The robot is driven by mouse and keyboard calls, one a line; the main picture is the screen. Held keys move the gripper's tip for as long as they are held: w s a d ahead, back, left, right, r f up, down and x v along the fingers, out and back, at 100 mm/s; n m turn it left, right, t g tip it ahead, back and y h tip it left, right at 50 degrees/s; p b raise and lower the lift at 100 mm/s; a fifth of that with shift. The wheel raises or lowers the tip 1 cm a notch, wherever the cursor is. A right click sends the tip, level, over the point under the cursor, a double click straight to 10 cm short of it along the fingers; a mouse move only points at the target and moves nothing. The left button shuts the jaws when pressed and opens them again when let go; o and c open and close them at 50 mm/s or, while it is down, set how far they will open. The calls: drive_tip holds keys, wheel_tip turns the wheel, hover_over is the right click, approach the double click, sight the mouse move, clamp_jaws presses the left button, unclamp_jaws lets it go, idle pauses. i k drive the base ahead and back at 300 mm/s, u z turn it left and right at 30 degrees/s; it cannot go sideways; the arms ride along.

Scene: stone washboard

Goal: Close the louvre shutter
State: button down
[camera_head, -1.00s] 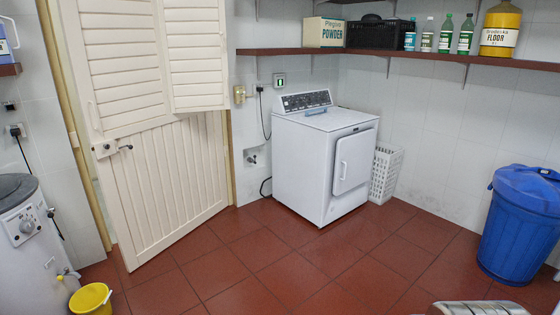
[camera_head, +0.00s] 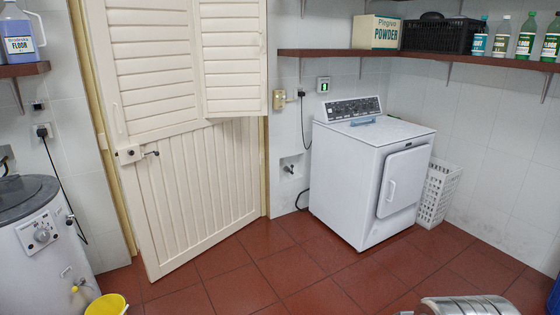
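The louvre shutter (camera_head: 231,55) is a cream slatted panel at the upper right of a cream door. It stands out from the door face at an angle, so it looks partly open. Its lower edge hangs over the planked lower half of the door (camera_head: 200,175). A second slatted section (camera_head: 147,65) fills the door's upper left. A dark handle on a light lock plate (camera_head: 130,154) sits below that section. My gripper's fingers are not in view; only a silvery ribbed part of mine shows at the bottom right.
A white washing machine (camera_head: 361,190) stands right of the door, with a white basket (camera_head: 437,195) beside it. A grey-topped white boiler (camera_head: 45,235) and a yellow bucket (camera_head: 106,306) are at the left. Red tiled floor before the door is clear.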

sight(233, 62)
drive_tip(key=u, duration=0.3)
drive_tip(key=i, duration=1.55)
drive_tip(key=u, duration=0.5)
drive_tip(key=i, duration=2.4)
drive_tip(key=u, duration=0.2)
